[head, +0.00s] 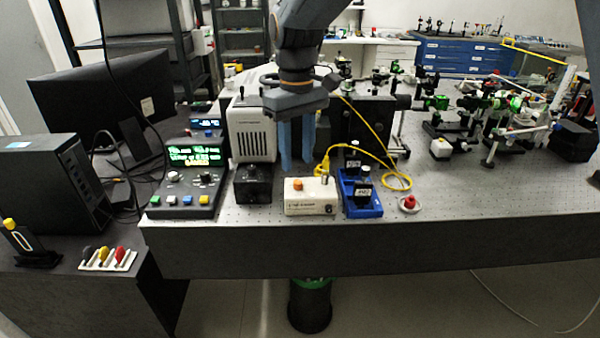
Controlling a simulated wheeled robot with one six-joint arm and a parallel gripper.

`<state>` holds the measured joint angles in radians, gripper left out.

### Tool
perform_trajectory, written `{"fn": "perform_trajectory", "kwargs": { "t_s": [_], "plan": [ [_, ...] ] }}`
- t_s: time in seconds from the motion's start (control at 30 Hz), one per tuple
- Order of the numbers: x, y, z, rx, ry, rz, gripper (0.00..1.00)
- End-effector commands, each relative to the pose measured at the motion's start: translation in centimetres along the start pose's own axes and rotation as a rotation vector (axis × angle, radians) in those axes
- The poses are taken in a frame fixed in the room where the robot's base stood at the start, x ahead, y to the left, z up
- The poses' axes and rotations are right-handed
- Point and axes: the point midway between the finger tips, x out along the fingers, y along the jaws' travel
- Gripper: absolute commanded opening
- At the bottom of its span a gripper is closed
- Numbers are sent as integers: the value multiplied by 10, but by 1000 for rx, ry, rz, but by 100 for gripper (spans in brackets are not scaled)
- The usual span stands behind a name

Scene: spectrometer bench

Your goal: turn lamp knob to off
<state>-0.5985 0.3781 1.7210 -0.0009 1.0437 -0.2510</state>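My gripper (297,150) hangs down over the bench in the middle of the head view. Its two blue fingers point down with a narrow gap between them, and nothing shows in it. The fingertips appear just behind and above a white box (298,204), which has an orange button and a small dark knob. To their left, a small black box (253,186) has a dark knob on its front. Behind it stands a white vented housing (251,135), possibly the lamp. I cannot tell for sure which knob is the lamp's, and the knob markings are too small to read.
A dark console (190,172) with lit displays and coloured buttons stands left. Blue holders (358,194), a yellow cable (398,183) and a red button (409,203) are right of the white box. Optics crowd the right rear. The bench's right front is clear.

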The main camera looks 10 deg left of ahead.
Motion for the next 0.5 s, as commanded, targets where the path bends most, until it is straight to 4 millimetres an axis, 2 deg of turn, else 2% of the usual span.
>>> {"fn": "perform_trajectory", "kwargs": {
  "t_s": [0.1, 0.3, 0.5],
  "plan": [
    [20, 0, 1, 1, -3, -1, 35],
    [46, 1, 1, 3, -1, -1, 35],
    [56, 1, 1, 3, 1, 0, 35]
  ]
}}
